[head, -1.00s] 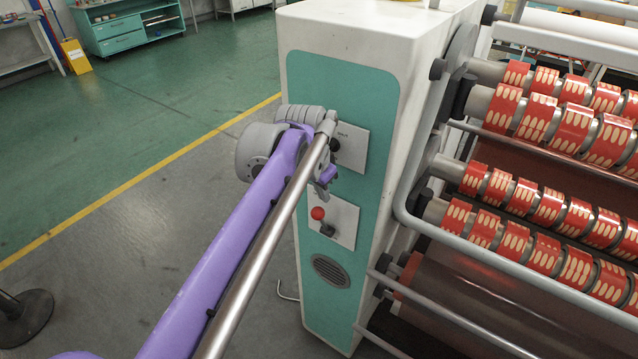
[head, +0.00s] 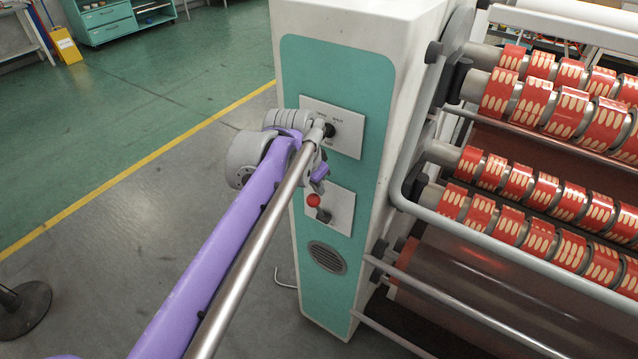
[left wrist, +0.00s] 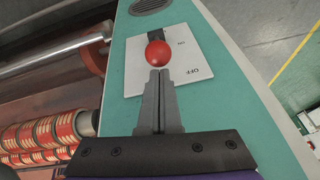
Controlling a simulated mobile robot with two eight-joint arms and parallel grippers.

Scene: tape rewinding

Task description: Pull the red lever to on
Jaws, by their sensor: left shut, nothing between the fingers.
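The red lever has a round red knob (head: 313,200) on a dark stem, on a light plate (head: 343,212) low on the machine's teal side panel. In the left wrist view the red knob (left wrist: 158,54) is just beyond my left fingertips, and the plate is marked ON and OFF. The knob partly covers the stem. My left gripper (left wrist: 161,76) is shut with nothing between its fingers. Its tips appear very close to the knob; I cannot tell whether they touch. In the head view the left gripper (head: 319,173) is just above the knob, mostly hidden behind its wrist.
A second plate with a black dial (head: 328,130) sits above the lever, partly behind my left wrist. A round vent (head: 327,257) is below. Rollers with red tape rolls (head: 540,185) and a grey rail (head: 500,255) stand to the right. Floor (head: 110,190) to the left is open.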

